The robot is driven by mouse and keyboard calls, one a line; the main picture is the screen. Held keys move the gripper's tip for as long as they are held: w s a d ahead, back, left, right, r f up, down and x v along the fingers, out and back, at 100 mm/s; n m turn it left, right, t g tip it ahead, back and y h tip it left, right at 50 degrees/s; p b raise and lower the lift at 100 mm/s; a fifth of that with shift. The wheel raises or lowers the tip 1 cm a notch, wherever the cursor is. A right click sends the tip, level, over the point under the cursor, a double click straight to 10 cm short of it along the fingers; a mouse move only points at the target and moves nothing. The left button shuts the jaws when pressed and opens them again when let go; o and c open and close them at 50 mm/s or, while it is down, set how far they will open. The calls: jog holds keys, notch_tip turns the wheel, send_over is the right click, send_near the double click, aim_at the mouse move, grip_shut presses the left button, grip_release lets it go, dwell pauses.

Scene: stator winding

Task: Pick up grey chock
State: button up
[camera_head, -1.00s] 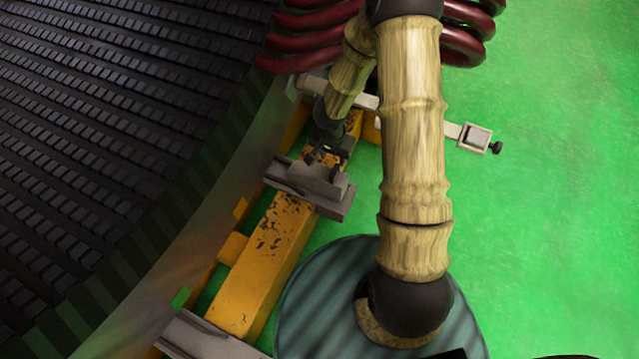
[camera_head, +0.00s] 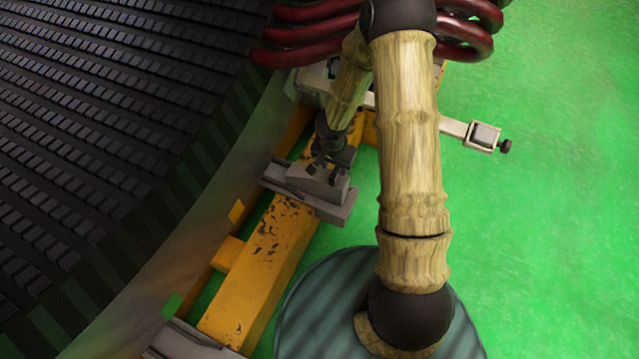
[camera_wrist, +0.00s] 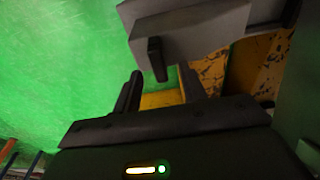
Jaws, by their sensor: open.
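The grey chock (camera_head: 322,185) is a wedge-like block resting on a grey bracket across the yellow beam in the head view. In the wrist view the chock (camera_wrist: 195,32) fills the upper part, with a short dark peg (camera_wrist: 156,60) sticking out of it. My gripper (camera_head: 328,164) is at the chock's far side in the head view and partly hides it. In the wrist view my gripper (camera_wrist: 160,85) is open, with the peg just beyond and roughly between its two dark fingers. I cannot tell whether they touch the chock.
The yellow beam (camera_head: 258,262) runs along the large dark slotted stator (camera_head: 90,130) on the left. Dark red coils (camera_head: 310,40) stand behind my arm. A pale crossbar with a clamp (camera_head: 483,136) reaches right. Green floor on the right is open.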

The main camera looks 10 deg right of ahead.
aim_at(335, 171)
jog(key=shift+w+d+f+b, duration=0.1)
jog(key=shift+d+f+b, duration=0.05)
jog(key=shift+f+b, duration=0.85)
jog(key=shift+w+d+f+b, duration=0.1)
jog(key=shift+f+b, duration=0.7)
jog(key=shift+f, duration=0.3)
jog(key=shift+r, duration=0.1)
grip_shut()
